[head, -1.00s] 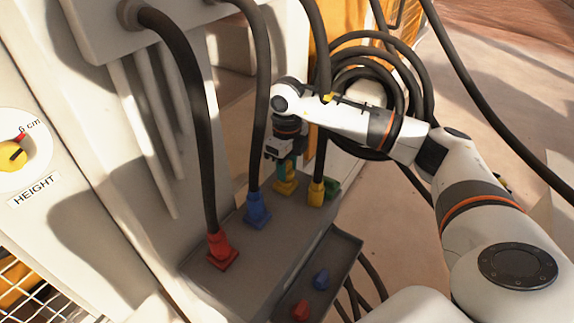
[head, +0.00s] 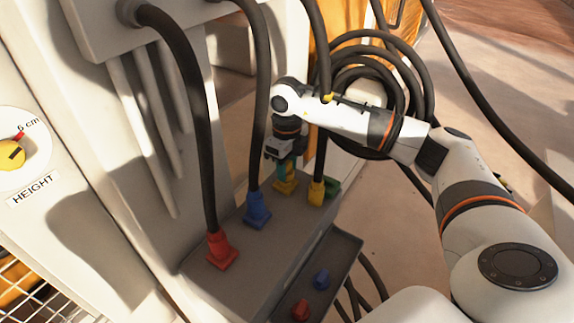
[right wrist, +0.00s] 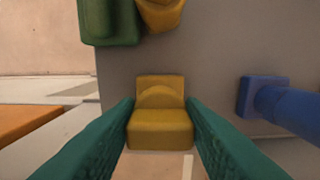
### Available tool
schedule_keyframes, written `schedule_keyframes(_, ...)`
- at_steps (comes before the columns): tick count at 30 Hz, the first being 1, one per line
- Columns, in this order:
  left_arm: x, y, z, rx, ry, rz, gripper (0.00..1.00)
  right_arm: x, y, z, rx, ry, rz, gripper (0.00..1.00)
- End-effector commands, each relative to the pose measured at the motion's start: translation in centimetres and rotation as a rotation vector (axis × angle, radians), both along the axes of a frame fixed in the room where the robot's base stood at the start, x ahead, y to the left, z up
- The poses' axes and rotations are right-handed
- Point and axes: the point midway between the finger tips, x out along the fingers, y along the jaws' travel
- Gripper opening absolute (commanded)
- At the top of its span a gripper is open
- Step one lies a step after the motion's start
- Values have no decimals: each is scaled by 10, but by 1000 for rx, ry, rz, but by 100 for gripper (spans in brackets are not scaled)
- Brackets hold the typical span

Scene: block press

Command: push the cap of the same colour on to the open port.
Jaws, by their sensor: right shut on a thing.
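My right gripper (head: 287,172) reaches down to the grey box, its green fingers on either side of a yellow cap (head: 285,187). In the right wrist view the fingers are shut on this yellow cap (right wrist: 160,128), which sits low between them over the box top. I cannot tell whether the cap is fully seated or how much of a port is under it. A yellow plug with a cable (head: 316,193) stands to its right, and a green piece (head: 332,187) is beside that plug. My left gripper is not in view.
A blue plug (head: 257,211) and a red plug (head: 221,250), each on a black cable, stand on the grey box (head: 285,237). A tray (head: 343,250) in front holds a blue cap (head: 321,279) and a red cap (head: 300,309). Hanging cables crowd the space around my right arm.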

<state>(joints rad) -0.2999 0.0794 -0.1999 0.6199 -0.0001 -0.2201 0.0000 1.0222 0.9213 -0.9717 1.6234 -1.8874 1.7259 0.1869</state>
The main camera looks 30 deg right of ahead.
Motion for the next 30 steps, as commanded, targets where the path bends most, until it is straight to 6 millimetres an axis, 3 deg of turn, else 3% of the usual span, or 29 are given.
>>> schedule_keyframes(20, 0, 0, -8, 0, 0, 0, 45, 0, 0, -11, 0, 0, 0, 13)
schedule_keyframes(21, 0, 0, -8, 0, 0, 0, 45, 0, 0, -11, 0, 0, 0, 39)
schedule_keyframes(25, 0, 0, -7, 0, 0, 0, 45, 0, 0, -10, 0, 0, 0, 60)
schedule_keyframes(30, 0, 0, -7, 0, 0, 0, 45, 0, 0, -10, 0, 0, 0, 61)
